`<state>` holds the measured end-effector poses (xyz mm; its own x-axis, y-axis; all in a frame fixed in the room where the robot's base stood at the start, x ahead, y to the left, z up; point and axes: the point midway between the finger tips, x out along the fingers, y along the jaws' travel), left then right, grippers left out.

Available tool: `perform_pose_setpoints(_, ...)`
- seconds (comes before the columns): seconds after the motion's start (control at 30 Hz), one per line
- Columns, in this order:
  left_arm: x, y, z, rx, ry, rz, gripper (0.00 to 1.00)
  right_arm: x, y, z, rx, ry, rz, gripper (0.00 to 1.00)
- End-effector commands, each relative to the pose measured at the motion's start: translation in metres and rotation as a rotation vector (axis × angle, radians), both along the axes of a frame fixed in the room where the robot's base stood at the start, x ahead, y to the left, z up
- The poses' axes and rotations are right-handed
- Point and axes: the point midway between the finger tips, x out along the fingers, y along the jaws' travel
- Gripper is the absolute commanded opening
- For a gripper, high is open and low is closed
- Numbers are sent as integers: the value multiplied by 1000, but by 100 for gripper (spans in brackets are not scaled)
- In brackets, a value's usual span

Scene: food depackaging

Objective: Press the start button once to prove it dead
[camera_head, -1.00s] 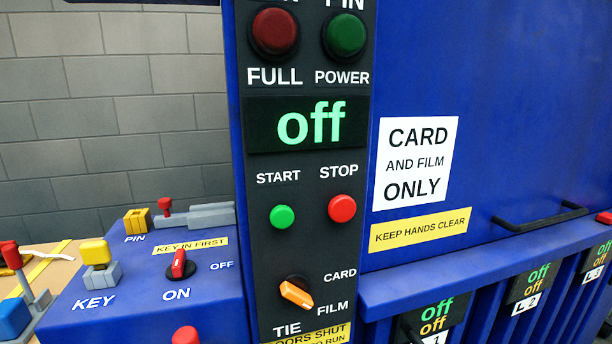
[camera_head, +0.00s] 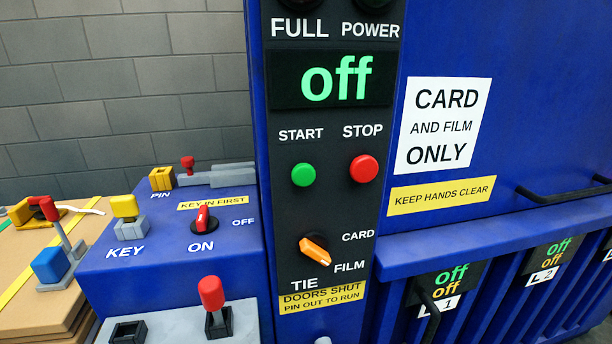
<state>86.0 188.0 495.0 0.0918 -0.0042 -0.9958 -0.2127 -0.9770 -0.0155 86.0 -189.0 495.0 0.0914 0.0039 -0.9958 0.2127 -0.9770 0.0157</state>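The green START button (camera_head: 303,174) is on the dark control panel (camera_head: 285,215) of the blue machine, left of the red STOP button (camera_head: 364,168). The display (camera_head: 332,79) above them reads "off" in green. The orange selector (camera_head: 314,249) sits below, among the labels CARD, FILM and TIE; which one it is set to is hard to tell. A red switch (camera_head: 203,219) stands near ON and OFF on the blue box at left, beside a yellow key piece (camera_head: 125,207). Neither of my grippers is in view.
A yellow pin block (camera_head: 162,178) and a grey bolt with a red knob (camera_head: 188,164) sit on the box's back edge. A red-topped lever (camera_head: 211,293) rises in front. A stack of brown boards (camera_head: 40,270) carries clamps at left. Black handles (camera_head: 565,192) project at right.

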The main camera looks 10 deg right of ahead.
Motion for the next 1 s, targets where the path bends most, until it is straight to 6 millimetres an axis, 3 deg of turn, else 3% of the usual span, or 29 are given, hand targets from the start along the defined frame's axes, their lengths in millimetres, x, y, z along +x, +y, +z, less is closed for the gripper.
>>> perform_pose_setpoints(0.03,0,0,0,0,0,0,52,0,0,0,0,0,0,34)
perform_pose_setpoints(0.17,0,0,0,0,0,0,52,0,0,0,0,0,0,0)
perform_pose_setpoints(1.0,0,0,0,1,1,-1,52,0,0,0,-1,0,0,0)
